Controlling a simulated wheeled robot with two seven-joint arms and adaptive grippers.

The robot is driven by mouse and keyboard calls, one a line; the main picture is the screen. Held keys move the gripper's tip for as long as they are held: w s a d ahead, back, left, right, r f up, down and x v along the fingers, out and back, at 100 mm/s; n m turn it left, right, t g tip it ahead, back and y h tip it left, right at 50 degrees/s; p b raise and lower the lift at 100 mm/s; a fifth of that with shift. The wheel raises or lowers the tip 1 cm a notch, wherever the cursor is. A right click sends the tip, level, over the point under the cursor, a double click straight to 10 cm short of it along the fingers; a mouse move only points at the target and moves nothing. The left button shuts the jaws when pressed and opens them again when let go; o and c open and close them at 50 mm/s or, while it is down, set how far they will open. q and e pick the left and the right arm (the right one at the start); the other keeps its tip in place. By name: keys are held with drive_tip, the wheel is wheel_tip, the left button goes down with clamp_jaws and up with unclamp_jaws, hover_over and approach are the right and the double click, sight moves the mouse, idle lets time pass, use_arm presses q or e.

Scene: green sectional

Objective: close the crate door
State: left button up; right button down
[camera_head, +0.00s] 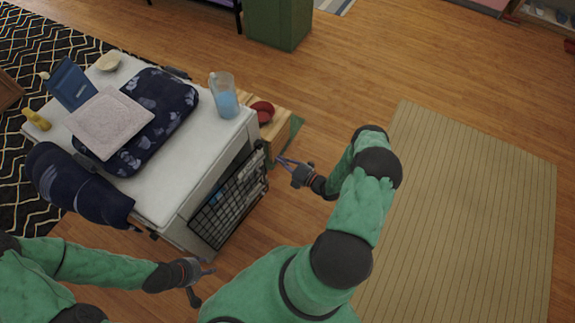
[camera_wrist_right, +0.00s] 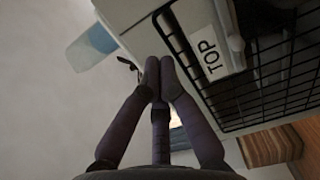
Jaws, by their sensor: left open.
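The crate (camera_head: 172,205) is a pale grey box with a black wire door (camera_head: 228,207) on its front side. The door lies close along the front opening; I cannot tell whether a gap remains or whether it is latched. In the right wrist view the wire door (camera_wrist_right: 262,92) is at the right, by a white "TOP" label (camera_wrist_right: 209,46). My right gripper (camera_head: 281,161) is just right of the crate's far front corner. Its fingertips (camera_wrist_right: 160,66) are together with nothing between them; contact with the crate is unclear. My left gripper (camera_head: 205,286) is open and empty, below the door's near end.
On the crate top are a blue pitcher (camera_head: 223,97), a patterned dark cushion (camera_head: 167,98), a pale square pad (camera_head: 108,122), a bowl (camera_head: 108,62) and a blue packet (camera_head: 69,82). A wooden box with a red item (camera_head: 262,111) stands behind. The mat (camera_head: 465,215) at right is clear.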

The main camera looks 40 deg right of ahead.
sight(259, 147)
use_arm(q)
wheel_tip(259, 147, down, 3)
drive_tip(key=b, duration=0.2)
drive_tip(key=shift+b, duration=0.3)
use_arm(e)
drive_tip(key=x, duration=0.8)
drive_tip(key=shift+w, duration=0.2)
